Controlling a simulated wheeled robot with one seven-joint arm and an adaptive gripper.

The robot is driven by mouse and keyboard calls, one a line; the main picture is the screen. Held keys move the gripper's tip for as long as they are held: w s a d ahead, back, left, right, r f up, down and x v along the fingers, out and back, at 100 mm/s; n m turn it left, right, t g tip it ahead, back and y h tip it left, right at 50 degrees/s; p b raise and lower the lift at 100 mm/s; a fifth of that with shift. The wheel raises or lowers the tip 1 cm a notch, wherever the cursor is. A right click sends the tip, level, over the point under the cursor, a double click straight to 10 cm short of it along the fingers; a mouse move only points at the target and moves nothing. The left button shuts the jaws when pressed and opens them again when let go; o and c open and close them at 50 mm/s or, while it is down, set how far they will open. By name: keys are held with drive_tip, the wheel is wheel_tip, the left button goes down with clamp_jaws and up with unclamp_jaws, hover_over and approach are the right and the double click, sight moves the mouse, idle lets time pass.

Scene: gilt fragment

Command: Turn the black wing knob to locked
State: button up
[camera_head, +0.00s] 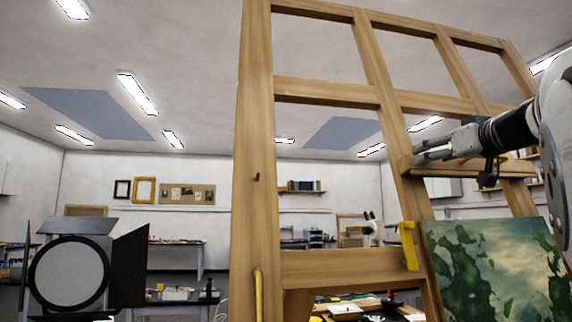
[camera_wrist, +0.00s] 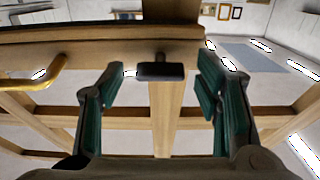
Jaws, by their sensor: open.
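The black wing knob (camera_wrist: 160,72) shows in the wrist view on the wooden easel, with its bar lying roughly level across the picture. My gripper (camera_wrist: 158,84) has its green-padded fingers spread wide, one on each side of the knob, with clear gaps; nothing is held. How far ahead of the fingertips the knob is, I cannot tell. In the head view my gripper (camera_head: 430,151) reaches in from the right, just above a wooden ledge (camera_head: 465,168) of the easel. I cannot make out the knob in the head view, nor any locked mark.
The wooden easel frame (camera_head: 257,190) fills the middle. A yellow clamp (camera_head: 408,246) hangs beside a green painting (camera_head: 490,270) below my arm. In the wrist view a yellow bent handle (camera_wrist: 40,77) is left of the fingers. A studio lamp (camera_head: 68,273) stands at the left.

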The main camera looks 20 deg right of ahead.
drive_tip(key=shift+w, duration=0.2)
drive_tip(key=c, duration=1.2)
drive_tip(key=shift+o, duration=0.2)
